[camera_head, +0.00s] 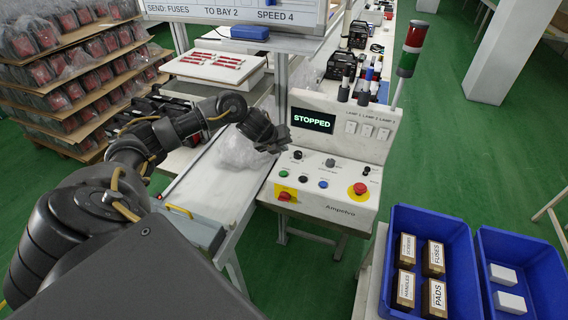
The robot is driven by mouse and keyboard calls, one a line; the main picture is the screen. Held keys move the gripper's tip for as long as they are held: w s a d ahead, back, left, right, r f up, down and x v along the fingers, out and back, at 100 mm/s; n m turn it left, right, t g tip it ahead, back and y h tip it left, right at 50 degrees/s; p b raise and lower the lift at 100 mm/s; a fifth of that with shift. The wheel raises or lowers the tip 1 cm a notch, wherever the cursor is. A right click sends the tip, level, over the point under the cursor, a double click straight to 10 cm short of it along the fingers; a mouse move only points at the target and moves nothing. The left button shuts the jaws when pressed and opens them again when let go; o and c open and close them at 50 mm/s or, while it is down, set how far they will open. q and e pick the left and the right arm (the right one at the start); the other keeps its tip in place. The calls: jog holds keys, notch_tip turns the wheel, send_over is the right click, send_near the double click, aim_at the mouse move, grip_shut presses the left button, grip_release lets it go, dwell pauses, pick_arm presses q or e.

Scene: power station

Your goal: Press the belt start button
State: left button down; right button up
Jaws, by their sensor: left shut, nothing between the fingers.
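The white control console (335,205) stands at the centre, with a screen (312,120) reading STOPPED. On its sloped panel are a green button (283,174), a black button (303,179) and a blue button (323,184) in a row. The small labels are unreadable, so I cannot tell which is marked as belt start. My left gripper (281,144) is shut and empty at the console's left edge, near the screen's lower left and above the green button. Whether it touches the console is unclear. My right gripper is not in view.
A red mushroom button (360,188) and a red switch (285,195) sit on yellow plates. Black knobs (297,155) are above the buttons. The belt (215,180) holds a clear plastic bag (238,150). A red-green signal tower (411,48) rises behind. Blue bins (430,225) stand right.

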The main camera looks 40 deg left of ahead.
pick_arm(q)
jog(key=shift+f, duration=0.1)
jog(key=b, duration=0.7)
send_over(283, 174)
notch_tip(283, 174, down, 7)
jog(key=shift+f, duration=0.15)
jog(key=shift+a+f+b, duration=0.1)
jog(key=shift+f+b, duration=0.35)
jog(key=shift+f, duration=0.25)
dwell(0.9)
jog(key=shift+f, duration=0.15)
jog(key=shift+f+b, duration=0.25)
jog(key=shift+b, duration=0.05)
